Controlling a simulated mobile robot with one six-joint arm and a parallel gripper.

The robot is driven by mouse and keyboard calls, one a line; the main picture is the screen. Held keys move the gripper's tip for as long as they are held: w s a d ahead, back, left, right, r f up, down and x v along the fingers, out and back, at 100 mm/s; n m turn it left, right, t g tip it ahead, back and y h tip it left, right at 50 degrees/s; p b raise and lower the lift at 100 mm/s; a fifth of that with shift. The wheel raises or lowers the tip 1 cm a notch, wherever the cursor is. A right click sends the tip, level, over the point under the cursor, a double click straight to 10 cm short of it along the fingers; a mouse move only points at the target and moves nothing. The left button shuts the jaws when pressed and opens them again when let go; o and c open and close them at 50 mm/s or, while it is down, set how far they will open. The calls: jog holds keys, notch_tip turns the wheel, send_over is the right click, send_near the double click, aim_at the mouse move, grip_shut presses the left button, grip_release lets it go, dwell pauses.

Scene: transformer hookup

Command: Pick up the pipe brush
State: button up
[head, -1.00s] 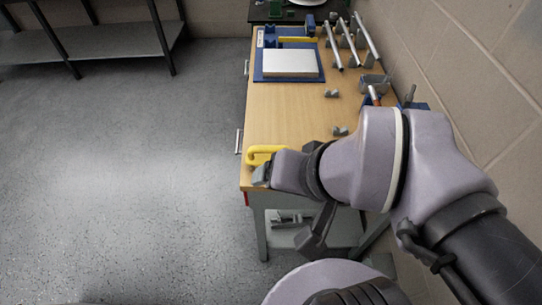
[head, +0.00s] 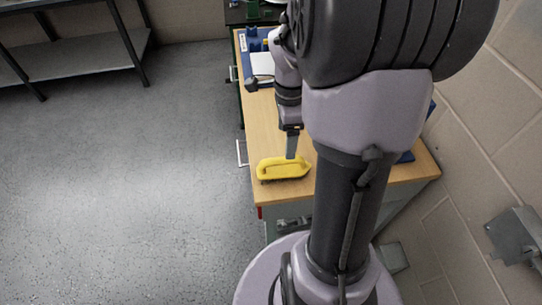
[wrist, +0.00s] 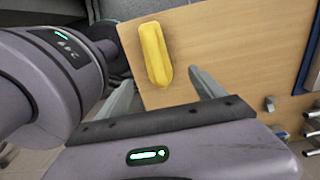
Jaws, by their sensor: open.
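The pipe brush (head: 284,170) is a yellow, handled block lying near the front left corner of the wooden bench. In the wrist view the yellow pipe brush (wrist: 155,54) lies on the bench top, beyond and between my two fingers. My gripper (head: 291,156) is just above and behind the brush in the head view, pointing down. In the wrist view my gripper (wrist: 160,92) is open with nothing between its fingers. The brush's bristles are mostly hidden underneath it.
The wooden bench (head: 262,128) has a clear stretch left of my arm. A blue tray with a white block (head: 262,64) is at its far end. My arm hides much of the right side. Grey metal parts (wrist: 310,128) show in the wrist view. A brick wall is at right.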

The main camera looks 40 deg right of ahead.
aim_at(284, 160)
notch_tip(284, 160, down, 8)
jog(key=b, duration=0.2)
jog(key=shift+r+b, duration=0.1)
jog(key=shift+b, duration=0.2)
jog(key=f+b, duration=0.2)
jog(key=f, duration=0.1)
jog(key=f+b, duration=0.1)
jog(key=f, duration=0.1)
jog(key=shift+s+a+f, duration=0.1)
jog(key=shift+a+f, duration=0.05)
jog(key=shift+a, duration=0.25)
jog(key=shift+c, duration=1.1)
jog(key=c, duration=1.5)
jog(key=shift+r+p, duration=0.35)
jog(key=shift+r, duration=0.25)
jog(key=r+p, duration=0.2)
jog(key=r, duration=0.1)
jog(key=shift+s+a, duration=0.1)
jog(key=shift+s, duration=0.2)
jog(key=s+a+b, duration=0.2)
jog(key=s, duration=0.5)
jog(key=s+a+r+b, duration=0.1)
jog(key=s+a+b, duration=0.1)
jog(key=s, duration=0.6)
jog(key=shift+a+b, duration=0.2)
jog(key=shift+b, duration=0.2)
